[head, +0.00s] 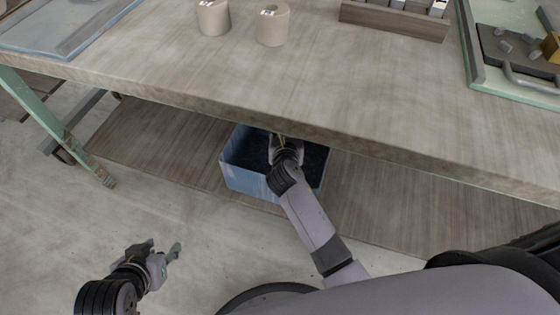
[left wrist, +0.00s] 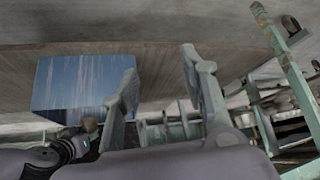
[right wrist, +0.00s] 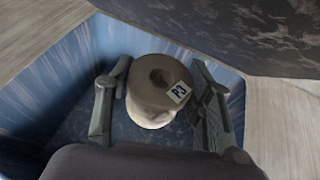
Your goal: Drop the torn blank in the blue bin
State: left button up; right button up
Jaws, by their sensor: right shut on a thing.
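The blue bin (head: 243,180) stands on the lower shelf, partly under the tabletop; it also shows in the left wrist view (left wrist: 75,85). My right gripper (head: 284,142) reaches down at the bin. In the right wrist view its fingers (right wrist: 158,100) are shut on a beige clay blank (right wrist: 150,108) with a hole in its top and a "P3" label. The bin's blue walls and dark floor lie around and below the blank. I cannot make out a tear. My left gripper (head: 172,254) is open and empty above the floor, left of the bin.
Two more beige blanks (head: 213,17) (head: 272,24) stand on the tabletop (head: 160,60). Its front edge overhangs the bin, close to my right arm. A wooden rack (head: 395,22) and a tray (head: 520,92) are at the back right. The shelf (head: 150,140) is bare left of the bin.

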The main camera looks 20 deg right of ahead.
jog(key=shift+f+b, duration=0.55)
jog(key=shift+b, duration=0.1)
jog(key=shift+f+b, duration=0.5)
jog(key=shift+b, duration=0.15)
pick_arm(q)
jog(key=w+d+r+t+h, duration=0.2)
jog(key=w+d+r+t, duration=0.2)
jog(key=w+r+t, duration=0.3)
jog(key=shift+w+r+t, duration=0.4)
jog(key=shift+w+r, duration=0.95)
jog(key=shift+r, duration=0.1)
pick_arm(e)
jog(key=o, duration=1.4)
jog(key=shift+o, duration=0.2)
jog(key=shift+f, duration=0.1)
jog(key=v, duration=1.2)
